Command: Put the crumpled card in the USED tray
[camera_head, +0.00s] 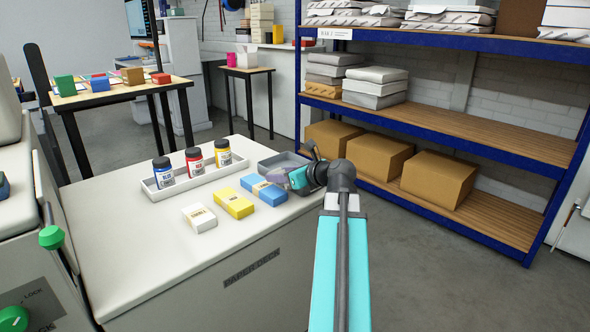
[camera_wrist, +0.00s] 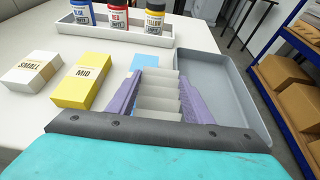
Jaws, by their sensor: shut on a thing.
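The crumpled card (camera_wrist: 158,103) is a pale grey piece with zigzag folds. In the wrist view it sits between the purple fingers of my gripper (camera_wrist: 168,80), which is shut on it. An empty grey tray (camera_wrist: 228,72) lies just right of the fingers; no USED label is readable on it. In the head view the tray (camera_head: 272,162) is at the bench's far right corner, and my gripper (camera_head: 292,178) is over its near right side. There the card is hidden or too small to make out. I cannot tell its height above the tray.
White, yellow and blue boxes (camera_head: 199,218) (camera_head: 233,203) (camera_head: 264,190) lie on the bench left of my gripper. A white rack (camera_head: 178,188) with blue, red and yellow bottles stands behind them. Blue shelving (camera_head: 440,208) with cartons stands at right. The bench front (camera_head: 130,260) is clear.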

